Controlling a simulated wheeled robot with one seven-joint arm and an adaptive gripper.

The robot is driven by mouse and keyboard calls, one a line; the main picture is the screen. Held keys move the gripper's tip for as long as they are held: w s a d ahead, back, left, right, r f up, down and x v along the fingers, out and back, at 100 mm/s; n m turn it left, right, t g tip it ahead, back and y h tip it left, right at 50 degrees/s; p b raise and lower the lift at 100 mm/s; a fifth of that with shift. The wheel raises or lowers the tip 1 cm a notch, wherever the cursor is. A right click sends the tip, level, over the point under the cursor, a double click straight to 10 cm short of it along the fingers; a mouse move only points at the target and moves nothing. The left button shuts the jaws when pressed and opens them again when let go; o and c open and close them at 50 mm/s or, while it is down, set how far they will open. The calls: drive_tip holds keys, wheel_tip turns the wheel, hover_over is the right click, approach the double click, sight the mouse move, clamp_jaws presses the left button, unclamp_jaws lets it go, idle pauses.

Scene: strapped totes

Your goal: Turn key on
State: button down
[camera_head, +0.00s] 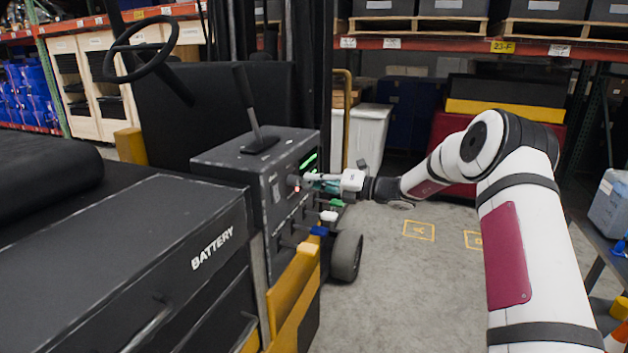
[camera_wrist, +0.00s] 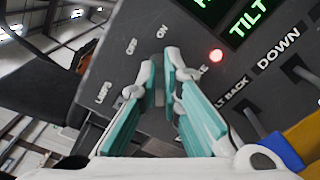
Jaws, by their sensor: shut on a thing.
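The dark control panel (camera_head: 280,190) stands on the side of a forklift, below the steering wheel and a lever. My gripper (camera_head: 308,181) reaches it from the right. In the wrist view my gripper (camera_wrist: 160,78) has its teal-padded fingers close together at the panel (camera_wrist: 120,70), by the OFF label (camera_wrist: 131,46) and the ON label (camera_wrist: 162,31). It is shut on the key, which is mostly hidden between the fingertips. I cannot tell the key's exact angle. A red light (camera_wrist: 216,56) glows to the right of the fingers, and green display text shows above it.
Several small levers with coloured handles, one blue (camera_head: 318,230), stick out below my gripper. A yellow post (camera_head: 297,285) and a dark wheel (camera_head: 346,255) are lower down. The black battery cover (camera_head: 130,240) fills the left front.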

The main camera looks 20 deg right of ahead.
drive_tip(key=shift+d+m, duration=0.1)
drive_tip(key=shift+m, duration=0.4)
drive_tip(key=c, duration=1.8)
unclamp_jaws()
drive_tip(key=shift+o, duration=0.2)
drive_tip(key=v, duration=1.2)
drive_tip(key=shift+f, duration=0.1)
